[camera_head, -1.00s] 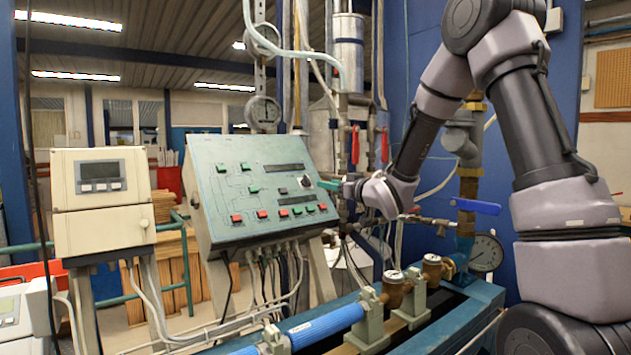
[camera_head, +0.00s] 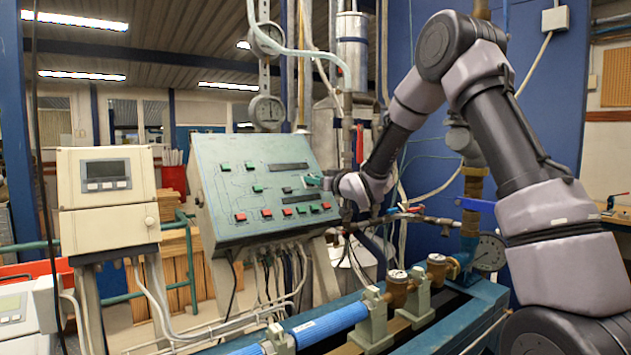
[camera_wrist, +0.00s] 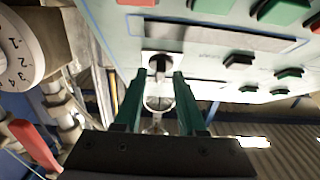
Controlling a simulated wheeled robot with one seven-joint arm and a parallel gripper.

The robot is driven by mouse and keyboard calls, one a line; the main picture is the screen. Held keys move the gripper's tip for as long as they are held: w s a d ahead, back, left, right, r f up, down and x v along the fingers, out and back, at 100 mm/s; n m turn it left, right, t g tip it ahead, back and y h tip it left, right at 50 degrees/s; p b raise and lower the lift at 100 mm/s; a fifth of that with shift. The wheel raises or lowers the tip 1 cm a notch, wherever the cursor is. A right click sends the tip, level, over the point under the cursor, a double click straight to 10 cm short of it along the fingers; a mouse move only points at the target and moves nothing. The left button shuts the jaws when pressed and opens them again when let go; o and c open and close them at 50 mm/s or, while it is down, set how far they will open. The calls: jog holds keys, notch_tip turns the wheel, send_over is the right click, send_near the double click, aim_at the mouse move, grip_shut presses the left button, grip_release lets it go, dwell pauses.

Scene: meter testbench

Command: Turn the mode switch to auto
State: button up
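The mode switch (camera_wrist: 157,66) is a dark knob on a pale square plate, and it shows in the wrist view just ahead of my fingertips. My gripper (camera_wrist: 158,80) has two green fingers set apart, with the switch in line with the gap between them. I cannot tell whether either finger touches the knob. The head view shows my gripper (camera_head: 320,182) at the right side of the sloped grey-green control panel (camera_head: 215,165). It hides the switch there. The setting that the switch points to cannot be read.
Red and green buttons (camera_head: 267,213) and dark display strips lie close to the switch on the panel. Pipes and a round gauge (camera_head: 267,111) stand behind it. A blue pipe (camera_head: 330,323) with brass meters runs below. A beige meter box (camera_head: 105,190) stands at the left.

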grip_shut()
jog(key=shift+m, duration=0.3)
jog(key=m+h, duration=0.1)
jog(key=m, duration=0.1)
jog(key=m+t+h, duration=0.1)
jog(key=m+h, duration=0.3)
jog(key=shift+s+a+m+t, duration=0.15)
jog(key=shift+a+m+t, duration=0.25)
jog(key=shift+a+r+m+h, duration=0.1)
jog(key=shift+r+m+h, duration=0.05)
jog(key=shift+m+h, duration=1.8)
jog(key=shift+m+g, duration=0.3)
jog(key=shift+m, duration=0.25)
jog(key=shift+o, duration=1.3)
grip_release()
